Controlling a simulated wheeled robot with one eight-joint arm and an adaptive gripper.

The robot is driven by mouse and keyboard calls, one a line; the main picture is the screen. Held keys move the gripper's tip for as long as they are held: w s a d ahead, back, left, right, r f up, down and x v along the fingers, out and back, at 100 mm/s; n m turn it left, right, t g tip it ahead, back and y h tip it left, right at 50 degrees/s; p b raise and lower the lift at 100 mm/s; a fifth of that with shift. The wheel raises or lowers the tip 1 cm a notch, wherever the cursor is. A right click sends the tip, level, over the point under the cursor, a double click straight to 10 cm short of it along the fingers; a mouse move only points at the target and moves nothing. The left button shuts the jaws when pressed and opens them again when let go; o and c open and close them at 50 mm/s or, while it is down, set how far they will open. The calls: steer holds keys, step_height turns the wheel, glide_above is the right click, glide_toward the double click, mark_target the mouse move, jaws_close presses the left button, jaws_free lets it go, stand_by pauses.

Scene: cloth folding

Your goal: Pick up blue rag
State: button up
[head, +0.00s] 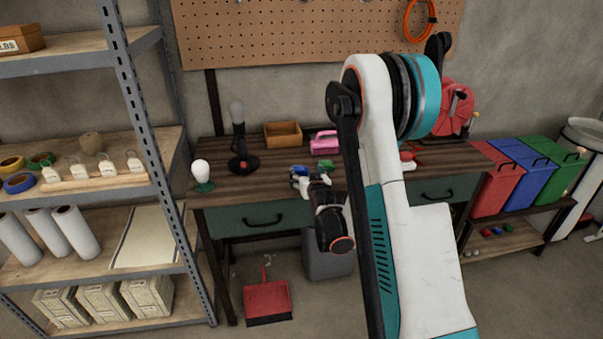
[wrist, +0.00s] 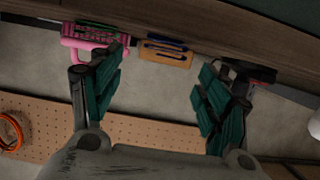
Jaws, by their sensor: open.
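A small blue patch (head: 298,169) shows at the front of the wooden workbench (head: 225,178), just behind my gripper. It may be the blue rag, but it is too small and too covered to tell. My gripper (head: 306,178) is at the bench's front edge, left of my upper arm. In the wrist view my gripper (wrist: 160,80) has its two teal-padded fingers wide apart with nothing between them.
On the bench are a black lamp (head: 241,140), a wooden box (head: 282,135), a pink caddy (head: 324,143) and a white bulb (head: 201,173). A metal shelf (head: 130,100) stands left. Coloured bins (head: 497,190) stand right. My arm hides part of the bench.

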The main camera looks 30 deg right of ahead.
mark_target(302, 168)
steer(key=shift+b+x, duration=1.3)
steer(key=shift+x, duration=1.65)
steer(key=shift+a, duration=0.1)
steer(key=shift+c, duration=0.4)
steer(key=c, duration=0.4)
